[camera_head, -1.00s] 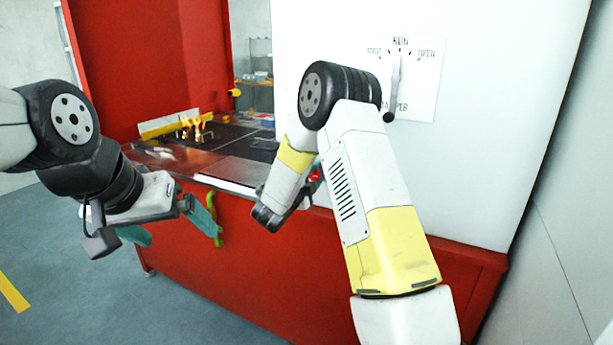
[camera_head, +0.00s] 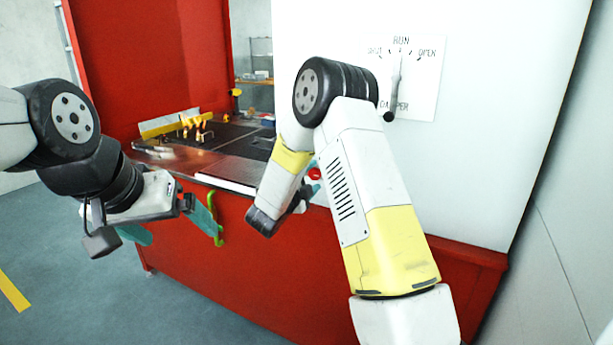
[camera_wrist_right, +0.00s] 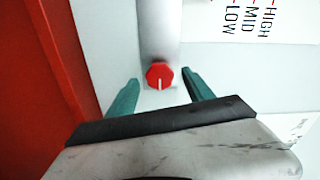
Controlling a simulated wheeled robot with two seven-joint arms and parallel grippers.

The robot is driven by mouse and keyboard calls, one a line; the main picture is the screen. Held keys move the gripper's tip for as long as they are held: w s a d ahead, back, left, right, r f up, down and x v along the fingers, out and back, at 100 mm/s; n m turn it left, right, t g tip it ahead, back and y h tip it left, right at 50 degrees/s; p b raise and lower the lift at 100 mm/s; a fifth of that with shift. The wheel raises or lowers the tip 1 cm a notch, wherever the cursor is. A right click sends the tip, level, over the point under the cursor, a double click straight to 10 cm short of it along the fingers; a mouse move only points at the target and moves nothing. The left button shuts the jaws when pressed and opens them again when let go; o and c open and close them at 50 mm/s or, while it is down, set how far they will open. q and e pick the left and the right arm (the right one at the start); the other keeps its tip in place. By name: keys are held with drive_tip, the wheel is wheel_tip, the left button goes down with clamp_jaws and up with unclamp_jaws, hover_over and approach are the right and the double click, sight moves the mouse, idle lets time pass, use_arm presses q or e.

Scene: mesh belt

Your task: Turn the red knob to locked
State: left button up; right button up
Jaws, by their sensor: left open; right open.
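The red knob (camera_wrist_right: 160,75) has a white pointer line and sits on a pale panel in the right wrist view. Its line points toward the bottom of that picture. In the head view a small part of the red knob (camera_head: 314,173) shows beside my right forearm. My right gripper (camera_wrist_right: 161,82) is open, its teal fingers on either side of the knob with gaps; I cannot tell whether their tips reach its depth. My left gripper (camera_head: 172,226) is open and empty in front of the red machine front, near a green handle (camera_head: 214,218).
A label (camera_wrist_right: 262,20) reading HIGH, MID, LOW is near the knob. A damper lever (camera_head: 392,98) is on the white wall panel. The red machine (camera_head: 300,258) with a dark belt bed (camera_head: 225,141) fills the middle. Grey floor is free at lower left.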

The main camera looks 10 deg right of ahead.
drive_tip(key=v, duration=0.5)
drive_tip(key=shift+s+a, duration=0.15)
drive_tip(key=shift+s, duration=0.05)
wheel_tip(320, 180, up, 10)
drive_tip(key=w+a+n+y, duration=0.1)
drive_tip(key=a+n+y, duration=0.2)
drive_tip(key=n+y, duration=0.45)
drive_tip(key=s+a+r+n+g+y, duration=0.1)
drive_tip(key=s+r+n+g+y, duration=0.1)
drive_tip(key=s+r+n+y, duration=0.35)
drive_tip(key=s+d+f+n+g, duration=0.1)
drive_tip(key=s+d+n+g, duration=0.1)
drive_tip(key=s, duration=0.7)
drive_tip(key=s+d+f+n+g, duration=0.2)
drive_tip(key=s+n, duration=0.3)
drive_tip(key=s, duration=0.5)
drive_tip(key=s+d+f+n+g, duration=0.1)
drive_tip(key=s+d+n+g, duration=0.1)
drive_tip(key=s, duration=0.7)
drive_tip(key=shift+s+d+f+n, duration=0.2)
drive_tip(key=shift+s+d+n, duration=0.15)
drive_tip(key=shift+d+n, duration=0.3)
drive_tip(key=shift+a, duration=0.1)
